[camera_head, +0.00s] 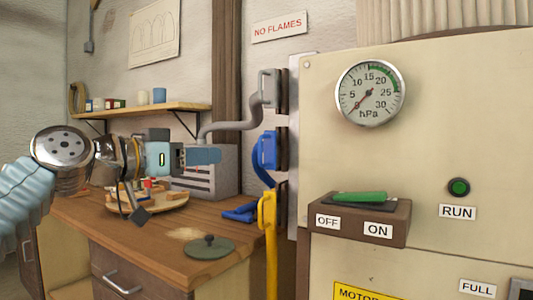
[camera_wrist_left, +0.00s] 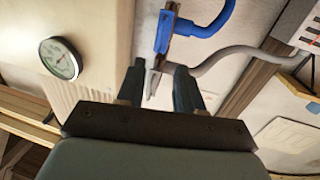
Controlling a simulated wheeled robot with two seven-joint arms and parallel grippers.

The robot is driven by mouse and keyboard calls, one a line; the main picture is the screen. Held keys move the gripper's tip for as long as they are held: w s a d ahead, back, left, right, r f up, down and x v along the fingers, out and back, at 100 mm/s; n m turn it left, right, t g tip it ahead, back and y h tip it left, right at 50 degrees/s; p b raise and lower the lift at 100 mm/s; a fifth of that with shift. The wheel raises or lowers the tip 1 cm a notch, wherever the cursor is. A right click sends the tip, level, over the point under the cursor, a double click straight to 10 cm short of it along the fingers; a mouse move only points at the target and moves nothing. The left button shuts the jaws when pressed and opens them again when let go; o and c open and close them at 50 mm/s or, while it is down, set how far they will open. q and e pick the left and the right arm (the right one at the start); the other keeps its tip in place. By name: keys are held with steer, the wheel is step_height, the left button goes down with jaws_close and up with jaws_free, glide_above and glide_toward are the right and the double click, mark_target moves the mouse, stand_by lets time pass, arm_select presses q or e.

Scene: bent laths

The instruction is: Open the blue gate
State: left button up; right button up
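The blue gate (camera_head: 267,150) is a blue handle-like fitting at the left edge of the big beige cabinet, with a blue pipe curving down from it. In the left wrist view the blue gate (camera_wrist_left: 165,32) shows at top centre, beyond the fingertips. My left gripper (camera_head: 212,155) is left of the blue gate, apart from it. Its two dark fingers (camera_wrist_left: 158,84) stand apart with nothing held between them. A grey gate (camera_head: 268,88) is above the blue one and a yellow gate (camera_head: 267,211) below. My right gripper is out of view.
The beige cabinet (camera_head: 430,150) carries a gauge (camera_head: 370,92), a green button (camera_head: 458,187) and an OFF/ON switch box (camera_head: 360,219) jutting forward. A wooden bench (camera_head: 130,235) with a round tray and green lid (camera_head: 208,247) lies below my left arm. A shelf (camera_head: 150,110) is behind.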

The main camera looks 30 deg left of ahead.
arm_select(q)
steer(key=p+x, duration=0.2)
steer(key=x, duration=1)
steer(key=shift+w+r, duration=0.4)
steer(key=shift+r, duration=0.1)
jaws_close()
stand_by(0.7)
